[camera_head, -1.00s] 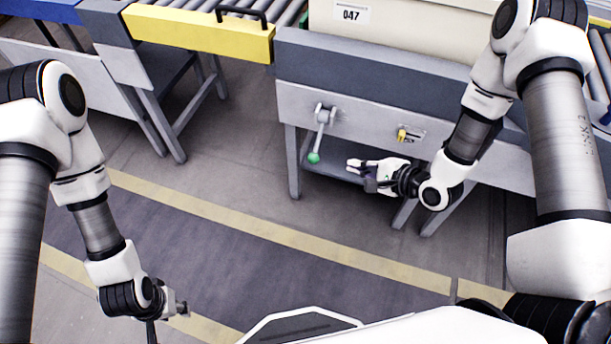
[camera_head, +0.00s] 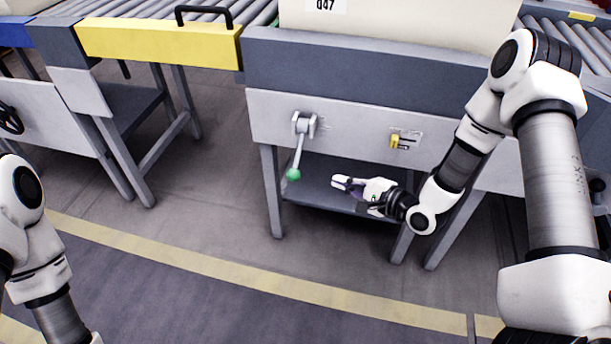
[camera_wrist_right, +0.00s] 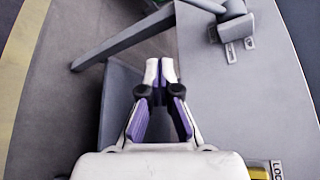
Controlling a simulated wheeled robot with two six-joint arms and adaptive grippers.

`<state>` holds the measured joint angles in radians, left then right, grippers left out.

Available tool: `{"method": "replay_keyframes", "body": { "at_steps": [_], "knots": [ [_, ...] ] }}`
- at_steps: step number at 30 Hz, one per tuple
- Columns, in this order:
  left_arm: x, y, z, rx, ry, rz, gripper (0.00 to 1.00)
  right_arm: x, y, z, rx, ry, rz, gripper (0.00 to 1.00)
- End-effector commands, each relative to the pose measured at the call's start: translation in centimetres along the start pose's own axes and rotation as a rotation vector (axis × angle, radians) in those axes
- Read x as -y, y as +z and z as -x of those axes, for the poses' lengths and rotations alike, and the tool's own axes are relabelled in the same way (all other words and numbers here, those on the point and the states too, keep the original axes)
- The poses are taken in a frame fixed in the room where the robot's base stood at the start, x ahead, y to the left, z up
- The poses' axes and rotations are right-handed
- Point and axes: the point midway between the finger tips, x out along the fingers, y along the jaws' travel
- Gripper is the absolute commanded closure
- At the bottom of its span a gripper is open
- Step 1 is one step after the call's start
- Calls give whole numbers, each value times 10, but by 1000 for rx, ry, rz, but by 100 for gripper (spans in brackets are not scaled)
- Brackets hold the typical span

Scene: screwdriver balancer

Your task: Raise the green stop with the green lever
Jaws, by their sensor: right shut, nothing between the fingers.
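The green lever is a grey arm (camera_head: 299,152) with a green knob (camera_head: 293,175), hanging down and slightly left from its bracket (camera_head: 304,124) on the conveyor's side panel. My left gripper is out of view. I cannot see a green stop.
A yellow slider (camera_head: 395,142) sits on the panel right of the lever. A yellow bar (camera_head: 155,43) with a black handle spans the gap to the left conveyor. A pale crate (camera_head: 400,25) stands above. Legs and a low shelf (camera_head: 320,185) are beneath; the floor in front is clear.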

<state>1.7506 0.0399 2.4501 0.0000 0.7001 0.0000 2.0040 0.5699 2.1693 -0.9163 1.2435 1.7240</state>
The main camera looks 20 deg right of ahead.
Motion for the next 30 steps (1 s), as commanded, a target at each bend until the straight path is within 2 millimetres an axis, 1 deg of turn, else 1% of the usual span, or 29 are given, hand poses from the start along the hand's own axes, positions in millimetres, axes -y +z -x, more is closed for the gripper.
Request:
{"method": "replay_keyframes", "body": {
  "at_steps": [5, 16, 18, 21, 25, 30],
  "knots": [
    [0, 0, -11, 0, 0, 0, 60, -4, -1, -23, 3, 3, 6, 100],
    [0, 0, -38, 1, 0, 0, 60, -4, 0, -103, 4, 0, 6, 100],
    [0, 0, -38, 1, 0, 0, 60, -2, 16, -94, 2, 1, 0, 100],
    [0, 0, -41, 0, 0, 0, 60, -2, 29, -89, 2, 1, 0, 100],
    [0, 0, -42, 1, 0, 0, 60, -1, 37, -85, 1, 1, 1, 100],
    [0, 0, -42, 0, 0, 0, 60, 0, 38, -85, 0, 0, 1, 100]
  ]
}}
